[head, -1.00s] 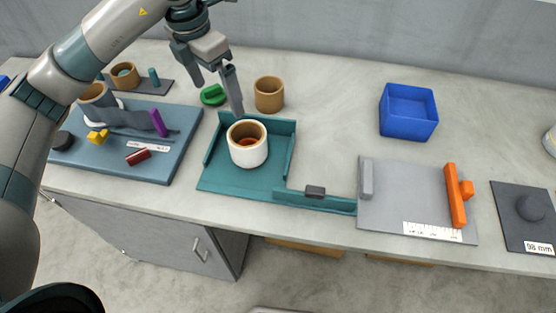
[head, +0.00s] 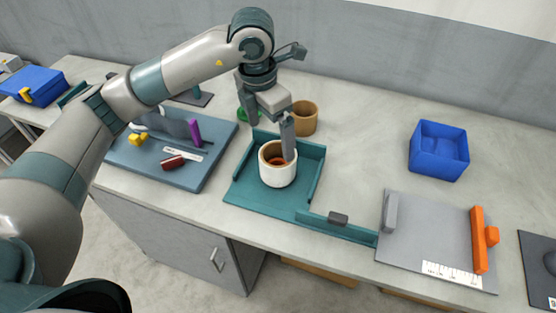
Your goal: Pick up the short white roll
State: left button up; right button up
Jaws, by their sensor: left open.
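The short white roll (head: 276,170) stands upright in the teal tray (head: 262,194), with a brown ring and a reddish core showing at its top. My left gripper (head: 270,138) is open and points down at the roll's far side. Its right finger overlaps the roll's far rim in the picture; I cannot tell whether it touches. Its left finger is beyond and to the left of the roll. My right gripper does not show.
A tan roll (head: 303,119) and a green piece (head: 243,114) stand just behind the tray. A blue-grey board (head: 205,172) with small parts lies to the left. A blue bin (head: 438,151) and a grey plate (head: 415,240) with an orange bar (head: 478,240) are to the right.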

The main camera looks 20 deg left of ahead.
aim_at(273, 152)
pick_arm(q)
jog(key=f, duration=0.2)
jog(key=f+p, duration=0.1)
jog(key=f, duration=0.1)
jog(key=f+p, duration=0.1)
jog(key=f, duration=0.1)
jog(key=shift+w+d+f, duration=0.25)
jog(key=shift+w+f, duration=0.05)
jog(key=shift+f, duration=0.05)
jog(key=shift+w+f, duration=0.1)
jog(key=shift+f, duration=0.4)
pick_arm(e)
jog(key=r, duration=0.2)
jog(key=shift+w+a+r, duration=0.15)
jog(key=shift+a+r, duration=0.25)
